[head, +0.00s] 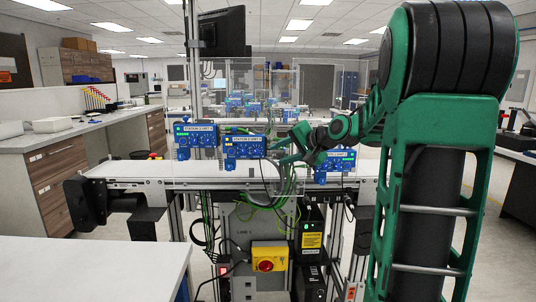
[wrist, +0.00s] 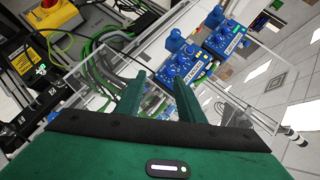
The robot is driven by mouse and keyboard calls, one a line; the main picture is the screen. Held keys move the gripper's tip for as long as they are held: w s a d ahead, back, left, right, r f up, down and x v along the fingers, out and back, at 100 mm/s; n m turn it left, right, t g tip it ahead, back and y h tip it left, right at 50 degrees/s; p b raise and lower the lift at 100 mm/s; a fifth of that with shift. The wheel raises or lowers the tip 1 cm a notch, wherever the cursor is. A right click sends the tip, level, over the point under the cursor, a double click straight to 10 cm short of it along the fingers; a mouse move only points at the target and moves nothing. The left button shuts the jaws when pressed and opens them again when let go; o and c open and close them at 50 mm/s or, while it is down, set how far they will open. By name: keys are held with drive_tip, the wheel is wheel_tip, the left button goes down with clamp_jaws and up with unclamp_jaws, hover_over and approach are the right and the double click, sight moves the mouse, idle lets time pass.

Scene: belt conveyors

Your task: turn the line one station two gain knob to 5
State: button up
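Three blue station boxes with labels and knobs stand along the line in the head view. The middle one, the station two box (head: 245,147), has a label that appears to read station 2. My gripper (head: 279,151) is just right of it, apart from it as far as I can tell. In the wrist view my gripper (wrist: 160,77) is open and empty, with a blue box (wrist: 186,70) just beyond the right fingertip. That box carries several small blue knobs; which is the gain knob and its setting are too small to read.
Another station box (head: 196,134) is at left and one (head: 335,161) at right. Clear panels stand around the boxes; a panel edge crosses the wrist view. Green and grey cables hang below. A yellow switch box with a red knob (head: 268,257) is under the white belt (head: 130,169).

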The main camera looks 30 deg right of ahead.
drive_tip(key=s+a+f+n+g+h, duration=0.1)
drive_tip(key=s+a+f+n+g, duration=0.35)
drive_tip(key=s+f, duration=0.75)
drive_tip(key=s+a+f+n+g+h, duration=0.15)
drive_tip(key=s+f+g, duration=0.65)
drive_tip(key=s, duration=0.9)
drive_tip(key=s+d+f+n+g+h, duration=0.1)
drive_tip(key=d+f+h, duration=0.2)
drive_tip(key=d, duration=0.4)
drive_tip(key=s+d+f+n+g+h, duration=0.1)
drive_tip(key=d+f+h, duration=0.25)
drive_tip(key=d, duration=0.35)
drive_tip(key=w+d+r+n+h, duration=0.4)
drive_tip(key=d+h, duration=0.2)
drive_tip(key=d, duration=0.1)
drive_tip(key=w+r+n+t+h, duration=0.5)
drive_tip(key=w+r+n, duration=0.3)
drive_tip(key=w, duration=0.1)
drive_tip(key=n+t+y, duration=0.8)
drive_tip(key=n+t, duration=0.9)
drive_tip(key=n, duration=0.7)
approach(256, 153)
drive_tip(key=x, duration=0.7)
drive_tip(key=shift+w+d+r, duration=0.2)
drive_tip(key=shift+w+r, duration=0.05)
drive_tip(key=shift+w, duration=0.05)
